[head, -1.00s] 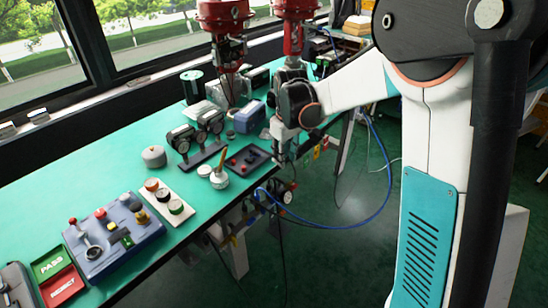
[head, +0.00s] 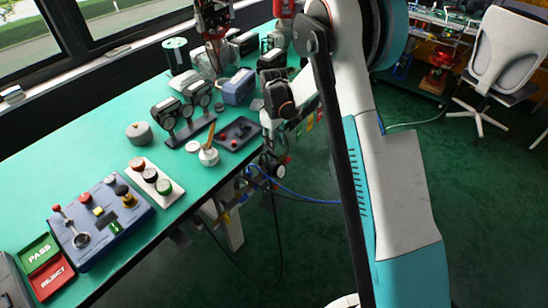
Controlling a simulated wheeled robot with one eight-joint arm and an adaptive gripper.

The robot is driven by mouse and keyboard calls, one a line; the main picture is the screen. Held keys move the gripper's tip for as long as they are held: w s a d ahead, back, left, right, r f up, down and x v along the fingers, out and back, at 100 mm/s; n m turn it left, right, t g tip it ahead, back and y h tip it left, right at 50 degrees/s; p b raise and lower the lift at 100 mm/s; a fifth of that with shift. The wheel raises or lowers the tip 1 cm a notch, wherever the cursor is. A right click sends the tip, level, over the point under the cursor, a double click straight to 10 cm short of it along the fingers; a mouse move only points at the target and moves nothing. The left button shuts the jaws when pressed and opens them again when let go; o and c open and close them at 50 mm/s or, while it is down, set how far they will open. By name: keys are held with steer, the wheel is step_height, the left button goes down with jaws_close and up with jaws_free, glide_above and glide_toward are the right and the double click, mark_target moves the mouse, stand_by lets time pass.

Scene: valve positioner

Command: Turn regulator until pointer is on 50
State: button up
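My gripper (head: 268,126) is small at the end of my arm, by the table's right-hand edge; its fingers are too small and partly hidden to tell open from shut. Just below it, at the table edge, is a cluster of fittings with a small round pale-faced gauge (head: 280,170), likely at the regulator. The regulator's knob cannot be made out, and the pointer is too small to read. I cannot tell whether my gripper touches any of these fittings.
The green table (head: 110,165) bears round gauges on a black stand (head: 190,130), a dark tray (head: 237,133), a button strip (head: 154,179), a blue control box (head: 100,218) and PASS/REJECT trays (head: 47,268). A blue hose hangs below the edge.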

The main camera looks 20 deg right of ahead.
mark_target(274, 155)
step_height(274, 155, down, 7)
steer(key=shift+f+b, duration=0.2)
steer(key=shift+b, duration=0.85)
jaws_close()
